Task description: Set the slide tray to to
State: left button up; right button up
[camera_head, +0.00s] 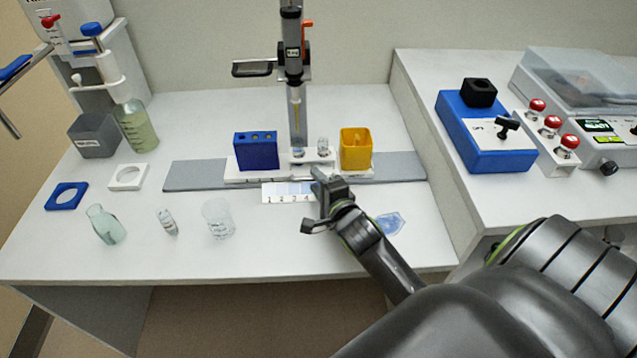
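The slide tray (240,177) is a white carriage on a long grey rail (195,175) in the middle of the table. It carries a blue block with holes (256,152) at its left, a small clear vial (323,147) near the middle and a yellow open box (355,149) at its right. A white scale plate (278,194) with numbers and blue-tinted marks lies in front of it. My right gripper (318,190) is at the tray's front edge, over the plate's right end. It hides that part; I cannot tell whether it touches or grips anything.
A dark vertical column with a clear tube (297,115) stands behind the tray. Glassware, including a beaker (218,219) and a flask (105,226), stands at the front left. A blue transparent piece (390,223) lies near my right arm. A blue device (485,135) is on the right bench.

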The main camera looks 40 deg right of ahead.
grip_shut()
jog(key=shift+a, duration=0.1)
jog(key=w+a, duration=0.2)
jog(key=a, duration=0.1)
jog(key=w+a, duration=0.1)
jog(key=a, duration=0.1)
jog(key=shift+w+a, duration=0.2)
grip_release()
dwell(0.3)
